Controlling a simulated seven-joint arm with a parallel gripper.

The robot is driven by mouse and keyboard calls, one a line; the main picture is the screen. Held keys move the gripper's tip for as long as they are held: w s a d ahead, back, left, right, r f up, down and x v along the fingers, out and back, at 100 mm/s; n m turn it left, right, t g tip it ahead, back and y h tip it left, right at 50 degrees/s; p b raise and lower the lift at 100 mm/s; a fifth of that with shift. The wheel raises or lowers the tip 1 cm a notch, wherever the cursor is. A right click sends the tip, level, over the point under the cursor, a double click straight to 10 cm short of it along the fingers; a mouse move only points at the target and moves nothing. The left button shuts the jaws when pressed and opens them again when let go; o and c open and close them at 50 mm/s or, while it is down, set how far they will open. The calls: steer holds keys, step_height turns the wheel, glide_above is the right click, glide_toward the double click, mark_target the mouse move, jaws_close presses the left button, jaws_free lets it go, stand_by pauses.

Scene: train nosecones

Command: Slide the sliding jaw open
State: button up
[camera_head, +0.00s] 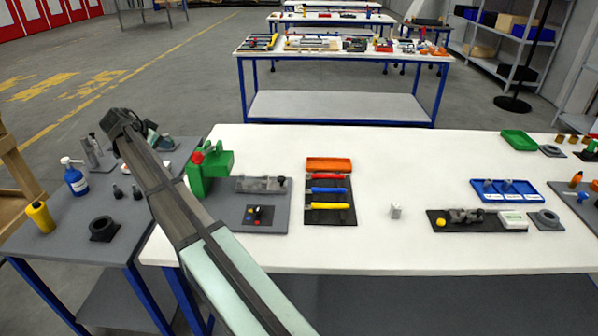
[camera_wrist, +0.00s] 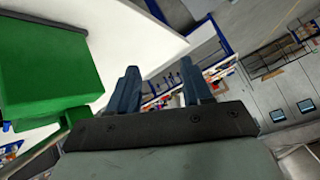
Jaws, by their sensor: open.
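I cannot make out for certain which part is the sliding jaw. A green block-shaped fixture (camera_head: 212,168) with a red knob stands at the left end of the white table; a large green block (camera_wrist: 50,75) fills the left of the wrist view. Beside the fixture, a grey metal piece (camera_head: 258,184) with a dark knob lies on a grey plate. My gripper (camera_wrist: 160,85) is open with nothing between its fingers. In the head view my arm reaches up over the left side table, and its fingertips are hard to make out.
The white table (camera_head: 380,160) has a dark tray of red, blue and yellow handled tools (camera_head: 330,200), an orange tray (camera_head: 328,164) and a small white block (camera_head: 395,211). The left side table (camera_head: 60,245) holds a blue bottle (camera_head: 75,181) and a yellow cylinder (camera_head: 40,217). The white table's middle is mostly clear.

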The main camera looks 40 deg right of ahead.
steer(key=s+d+m+g, duration=0.1)
steer(key=s+d, duration=0.5)
steer(key=d, duration=0.6)
steer(key=s+d+m+g, duration=0.15)
steer(key=s+d, duration=0.45)
steer(key=d, duration=0.6)
steer(key=s+d+g, duration=0.2)
steer(key=s+d, duration=0.8)
steer(key=d, duration=0.2)
steer(key=r+m+g+y, duration=0.2)
steer(key=m+g+y, duration=0.1)
steer(key=m+y, duration=0.1)
glide_above(481, 210)
steer(key=w+a, duration=0.2)
steer(key=a, duration=0.4)
steer(key=x, duration=0.9)
steer(key=d+x, duration=0.1)
steer(key=x, duration=0.4)
steer(key=shift+w+r, duration=0.15)
steer(key=shift+w, duration=0.05)
steer(key=shift+c, duration=0.3)
jaws_close()
